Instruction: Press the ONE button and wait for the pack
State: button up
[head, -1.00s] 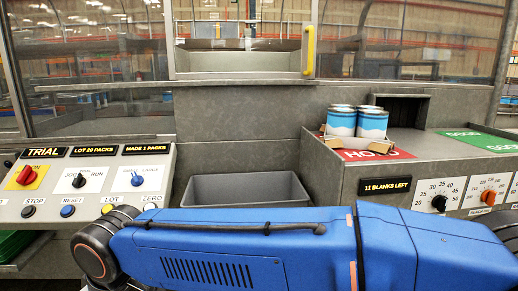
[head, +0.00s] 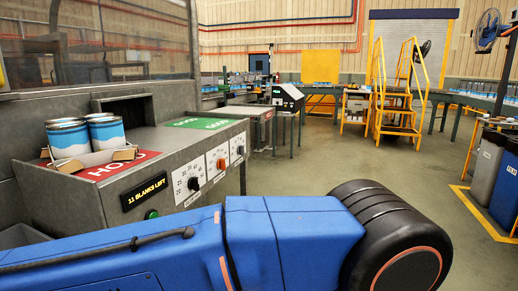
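A pack (head: 88,140) of several blue-and-white cans in an open cardboard tray stands on the red HOLD pad (head: 124,164), in front of a dark opening (head: 126,110) in the machine. A green button (head: 151,214) sits low on the bench front, under a display (head: 146,192) reading "11 BLANKS LEFT". I see no ONE label on it; its lower surroundings are hidden by my blue arm. My gripper is outside the view; only blue arm links and a black joint show across the bottom.
Three dials (head: 216,166) line the bench front, and a green pad (head: 203,123) lies on its top to the right. Open floor (head: 320,165) spreads to the right. Yellow steps (head: 399,95), conveyors and bins (head: 490,165) stand beyond it.

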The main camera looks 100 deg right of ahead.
aim_at(153, 215)
jog(key=l+z, duration=0.1)
jog(key=z, duration=2.6)
jog(key=j, duration=0.05)
